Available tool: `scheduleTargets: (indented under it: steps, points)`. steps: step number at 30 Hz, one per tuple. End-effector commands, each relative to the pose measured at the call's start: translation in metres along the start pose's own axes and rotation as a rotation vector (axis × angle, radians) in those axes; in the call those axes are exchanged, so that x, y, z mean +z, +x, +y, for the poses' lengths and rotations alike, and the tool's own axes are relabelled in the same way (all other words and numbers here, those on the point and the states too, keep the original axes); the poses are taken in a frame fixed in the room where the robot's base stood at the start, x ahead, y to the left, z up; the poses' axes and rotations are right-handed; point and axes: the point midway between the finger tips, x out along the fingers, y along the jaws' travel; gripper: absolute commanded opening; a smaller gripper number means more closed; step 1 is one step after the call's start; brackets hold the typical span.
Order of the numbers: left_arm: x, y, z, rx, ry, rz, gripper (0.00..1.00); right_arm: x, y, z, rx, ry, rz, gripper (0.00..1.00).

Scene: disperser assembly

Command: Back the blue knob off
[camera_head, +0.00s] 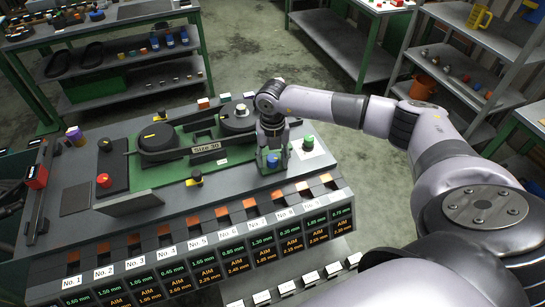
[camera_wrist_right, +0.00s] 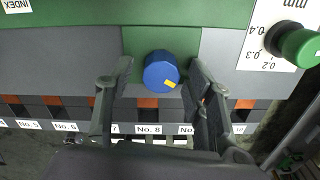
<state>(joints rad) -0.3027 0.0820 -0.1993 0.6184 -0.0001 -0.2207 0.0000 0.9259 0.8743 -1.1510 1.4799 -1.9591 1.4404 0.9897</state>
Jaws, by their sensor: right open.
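The blue knob (camera_head: 273,160) sits at the front right of the green fixture on the workbench, partly hidden by my right gripper in the head view. In the right wrist view the blue knob (camera_wrist_right: 161,71) is round with a small yellow mark and lies between the fingertips. My right gripper (camera_head: 274,155) points down over it. In the right wrist view the gripper (camera_wrist_right: 153,82) is open, one finger on each side, with a visible gap at the left finger; whether the right finger touches cannot be told. My left gripper is not in view.
A green knob (camera_head: 308,142) stands on a white scale card right of the blue knob. A yellow-marked black knob (camera_head: 195,178) and a red button (camera_head: 104,180) are to the left. Numbered slots with displays line the bench front. Shelves stand behind and right.

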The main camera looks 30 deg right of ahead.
Motion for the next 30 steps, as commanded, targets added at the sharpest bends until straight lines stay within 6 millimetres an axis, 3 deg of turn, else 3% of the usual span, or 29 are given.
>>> scheduleTargets:
  steps: [23,30]
  points:
    - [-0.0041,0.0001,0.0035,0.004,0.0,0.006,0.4,0.0001,-0.0008,0.0001,0.0,0.0,0.0,0.01]
    - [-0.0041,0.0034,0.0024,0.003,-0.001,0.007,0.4,0.0002,0.0,-0.0001,0.0,-0.021,0.0,0.01]
